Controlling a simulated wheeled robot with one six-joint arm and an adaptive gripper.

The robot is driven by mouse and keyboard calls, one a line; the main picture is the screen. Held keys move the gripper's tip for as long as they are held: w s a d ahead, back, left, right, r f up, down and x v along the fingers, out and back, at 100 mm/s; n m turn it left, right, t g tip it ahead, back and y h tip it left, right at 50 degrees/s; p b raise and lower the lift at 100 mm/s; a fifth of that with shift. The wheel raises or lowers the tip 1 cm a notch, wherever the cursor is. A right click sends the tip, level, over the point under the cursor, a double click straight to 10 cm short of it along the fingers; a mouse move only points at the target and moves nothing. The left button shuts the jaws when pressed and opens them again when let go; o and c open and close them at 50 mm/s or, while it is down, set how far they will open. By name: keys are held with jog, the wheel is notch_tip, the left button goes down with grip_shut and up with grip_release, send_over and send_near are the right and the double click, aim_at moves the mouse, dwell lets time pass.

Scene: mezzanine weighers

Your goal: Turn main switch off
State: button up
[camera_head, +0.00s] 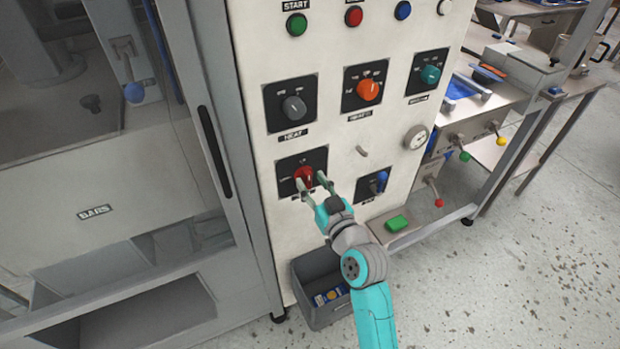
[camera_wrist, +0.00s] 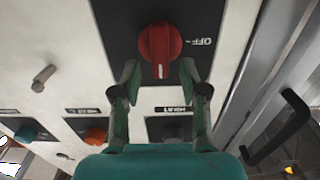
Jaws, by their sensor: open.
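The main switch is a red rotary knob (camera_head: 304,173) on a black square plate (camera_head: 289,163), low on the white panel. In the wrist view the red knob (camera_wrist: 160,48) has a white mark pointing to the bottom of the picture. An "OFF" label (camera_wrist: 200,42) is on the plate to its right, and the mark does not point at it. My gripper (camera_head: 311,181) is open in front of the knob. In the wrist view my gripper (camera_wrist: 160,73) has one fingertip to each side of the knob, with gaps visible. Contact is not visible.
A grey knob (camera_head: 294,108), an orange knob (camera_head: 369,89) and a teal knob (camera_head: 430,74) sit above. A blue-handled switch (camera_head: 378,181) is right of the main switch. A small peg (camera_head: 362,151) sticks out nearby. A grey bin (camera_head: 318,296) stands below.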

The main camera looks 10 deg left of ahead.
jog(key=shift+x, duration=1)
grip_shut()
